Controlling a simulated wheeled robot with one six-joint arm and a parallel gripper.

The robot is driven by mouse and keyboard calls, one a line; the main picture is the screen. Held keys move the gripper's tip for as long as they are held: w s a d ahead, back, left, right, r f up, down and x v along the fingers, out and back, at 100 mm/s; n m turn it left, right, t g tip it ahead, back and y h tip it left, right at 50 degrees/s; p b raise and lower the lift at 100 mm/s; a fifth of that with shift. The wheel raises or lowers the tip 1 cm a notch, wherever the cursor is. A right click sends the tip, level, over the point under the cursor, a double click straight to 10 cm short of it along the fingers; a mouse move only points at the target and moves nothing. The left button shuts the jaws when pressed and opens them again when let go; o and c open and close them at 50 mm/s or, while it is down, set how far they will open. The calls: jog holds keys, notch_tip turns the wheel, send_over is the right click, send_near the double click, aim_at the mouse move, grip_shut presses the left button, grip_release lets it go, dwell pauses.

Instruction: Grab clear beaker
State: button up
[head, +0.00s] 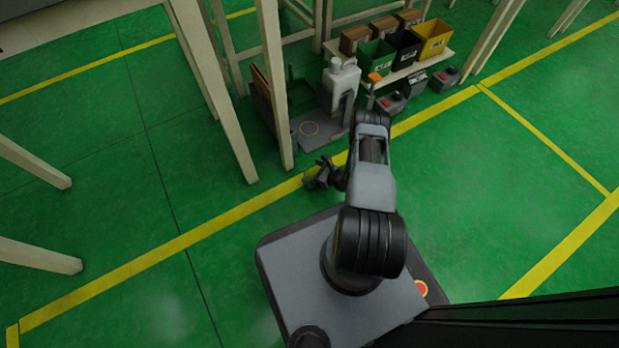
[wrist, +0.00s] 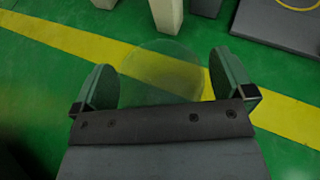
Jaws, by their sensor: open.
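The clear beaker (wrist: 160,68) shows in the wrist view as a faint, see-through round shape. It lies between the two fingers of my gripper (wrist: 164,78), with a gap visible toward the right finger. The fingers are open, one on each side of it. The dark base of the gripper hides the beaker's near edge. I cannot tell how high it stands or what it rests on. In the head view my gripper (head: 322,174) is low over the floor by the yellow line, and I cannot make out the beaker there.
A white jug (head: 340,84) stands on a grey plate (head: 318,128) behind my gripper. A low shelf (head: 412,70) with several bins is at the back. Pale table legs (head: 272,90) rise close to the left. The green floor at right is clear.

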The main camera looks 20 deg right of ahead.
jog(key=shift+a, duration=0.15)
jog(key=c, duration=1.1)
